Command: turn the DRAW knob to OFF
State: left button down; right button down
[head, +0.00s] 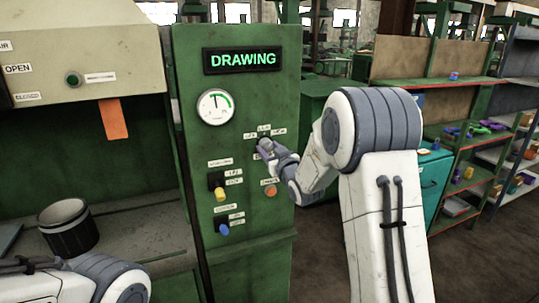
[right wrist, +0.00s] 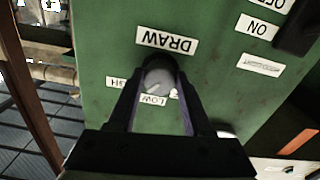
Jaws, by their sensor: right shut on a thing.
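The DRAW knob (right wrist: 159,74) is a round dark knob with a paler face on the green control panel (head: 242,160). My right gripper (right wrist: 160,92) is shut on it, with one finger on each side. In the wrist view the DRAW label (right wrist: 167,41) appears upside down above the knob, with LOW and HIGH labels below it, partly covered by the fingers. In the head view my right gripper (head: 266,146) hides most of the knob. I cannot tell which label its pointer faces. The lit display (head: 240,59) reads DRAWING. My left gripper is not in view.
A round gauge (head: 215,107) sits above yellow (head: 220,194) and blue (head: 224,229) handled switches and an orange button (head: 270,191) on the panel. A dark open cylinder (head: 70,236) stands on the bench at left. Shelves with small parts stand at right.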

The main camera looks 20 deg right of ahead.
jog(key=n+b, duration=0.6)
jog(key=b, duration=0.2)
jog(key=n+b, duration=0.6)
jog(key=b, duration=0.2)
jog(key=shift+d+f+n+b, duration=0.1)
jog(key=shift+f+n+b, duration=0.1)
jog(key=shift+n+b, duration=0.1)
jog(key=shift+r+n+b, duration=0.15)
jog(key=shift+n+b, duration=0.65)
jog(key=shift+n, duration=0.15)
jog(key=shift+r+n+b, duration=0.1)
jog(key=shift+n+b, duration=0.65)
jog(key=shift+n, duration=0.2)
jog(key=shift+c, duration=1.6)
grip_release()
